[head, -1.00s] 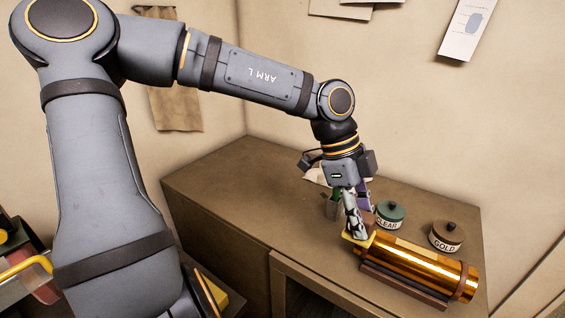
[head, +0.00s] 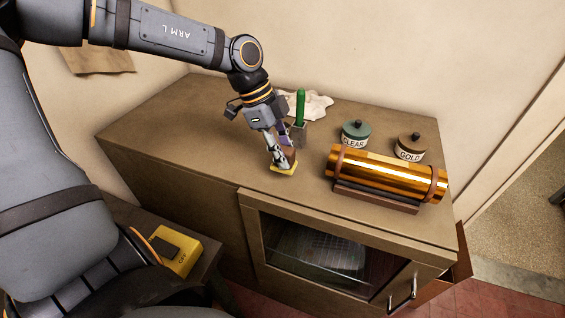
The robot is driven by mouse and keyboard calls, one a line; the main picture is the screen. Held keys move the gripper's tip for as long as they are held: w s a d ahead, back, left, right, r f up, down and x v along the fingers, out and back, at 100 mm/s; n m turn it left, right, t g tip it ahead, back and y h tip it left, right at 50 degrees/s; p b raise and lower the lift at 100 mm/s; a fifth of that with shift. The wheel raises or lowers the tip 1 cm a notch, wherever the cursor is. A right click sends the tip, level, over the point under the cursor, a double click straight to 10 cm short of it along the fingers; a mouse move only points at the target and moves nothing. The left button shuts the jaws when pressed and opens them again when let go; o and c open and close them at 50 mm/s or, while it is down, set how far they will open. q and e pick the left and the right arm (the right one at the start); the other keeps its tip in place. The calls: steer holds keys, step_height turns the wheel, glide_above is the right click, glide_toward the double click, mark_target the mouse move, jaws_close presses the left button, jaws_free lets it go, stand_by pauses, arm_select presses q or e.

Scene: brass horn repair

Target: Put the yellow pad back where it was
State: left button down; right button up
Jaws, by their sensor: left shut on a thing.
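The yellow pad (head: 284,169) is at the lower end of my left gripper (head: 282,156), on or just above the cabinet top; I cannot tell which. A brown part (head: 290,154) shows between the fingers above the yellow. My left gripper points down and is shut on the pad. It is left of the shiny gold cylinder (head: 388,174), which lies on a dark cradle (head: 375,197) with brown straps around it, and there is a gap between them. My right gripper is not in view.
Behind stand a grey holder (head: 298,132) with a green-handled tool (head: 300,105), a white cloth (head: 316,104), a green-lidded CLEAR jar (head: 355,134) and a brown-lidded GOLD jar (head: 410,147). The cabinet top (head: 180,135) is bare at left. A yellow box marked OFF (head: 180,252) is lower left.

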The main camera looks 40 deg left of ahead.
arm_select(q)
steer(key=shift+w+a+f, duration=0.3)
steer(key=shift+w+f, duration=0.05)
steer(key=shift+f, duration=0.05)
steer(key=shift+w+a+f, duration=0.15)
steer(key=shift+w+f, duration=0.05)
steer(key=shift+f, duration=0.15)
steer(key=shift+a+f, duration=0.15)
steer(key=shift+f, duration=0.05)
step_height(320, 180, down, 3)
steer(key=shift+w+r+p, duration=0.1)
steer(key=shift+r+p, duration=0.1)
steer(key=shift+p, duration=0.2)
steer(key=shift+w+f, duration=0.1)
steer(key=shift+f, duration=0.25)
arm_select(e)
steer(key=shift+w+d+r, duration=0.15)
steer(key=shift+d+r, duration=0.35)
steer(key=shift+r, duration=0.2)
